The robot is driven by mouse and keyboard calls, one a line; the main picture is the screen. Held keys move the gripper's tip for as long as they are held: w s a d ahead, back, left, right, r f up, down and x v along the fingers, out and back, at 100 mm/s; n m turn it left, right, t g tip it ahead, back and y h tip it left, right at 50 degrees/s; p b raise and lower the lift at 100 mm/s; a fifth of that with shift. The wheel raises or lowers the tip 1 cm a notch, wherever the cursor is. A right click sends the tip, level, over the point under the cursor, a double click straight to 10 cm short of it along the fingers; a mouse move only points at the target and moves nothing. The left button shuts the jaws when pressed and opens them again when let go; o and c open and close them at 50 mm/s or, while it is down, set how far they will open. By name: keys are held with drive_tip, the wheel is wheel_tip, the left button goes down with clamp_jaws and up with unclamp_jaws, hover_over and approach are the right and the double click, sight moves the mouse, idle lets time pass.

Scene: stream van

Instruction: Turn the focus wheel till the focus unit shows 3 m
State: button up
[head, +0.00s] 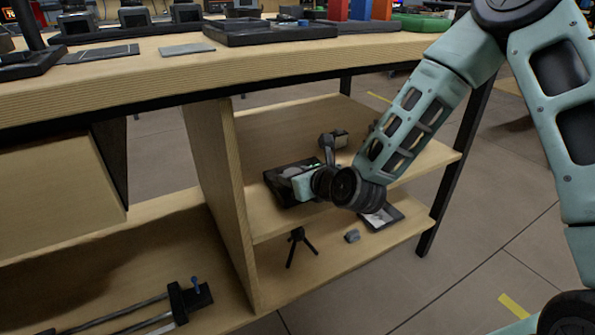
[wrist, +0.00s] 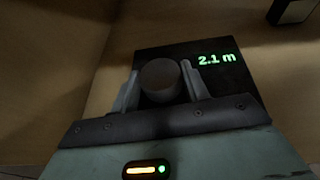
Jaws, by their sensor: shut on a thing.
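The focus unit is a dark box whose panel (wrist: 223,87) shows "2.1 m" in green digits in the wrist view. The focus wheel (wrist: 163,79) is a round dark grey knob on the unit. My gripper (wrist: 163,84) has one finger on each side of the wheel and is shut on it. In the head view the focus unit (head: 276,182) sits on the middle shelf under the workbench. My gripper (head: 304,186) partly covers it there, and the wheel is hidden.
The workbench top (head: 200,72) overhangs the shelf. An upright wooden panel (head: 215,165) stands left of the unit. A small grey device (head: 335,139) is behind it. The lower shelf holds a small tripod (head: 298,243), a grey block (head: 352,236) and a tray (head: 394,217).

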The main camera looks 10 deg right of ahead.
drive_tip(key=shift+a+m+h, duration=0.1)
drive_tip(key=shift+m+h, duration=0.6)
drive_tip(key=shift+h, duration=0.1)
drive_tip(key=o, duration=1)
drive_tip(key=shift+c, duration=0.2)
drive_tip(key=p+v, duration=0.4)
drive_tip(key=v, duration=0.5)
drive_tip(key=shift+r, duration=0.2)
drive_tip(key=shift+p, duration=0.75)
drive_tip(key=shift+r+p, duration=0.15)
drive_tip(key=shift+p, duration=0.45)
drive_tip(key=p, duration=0.3)
drive_tip(key=shift+s+r+p, duration=0.15)
drive_tip(key=shift+p, duration=0.2)
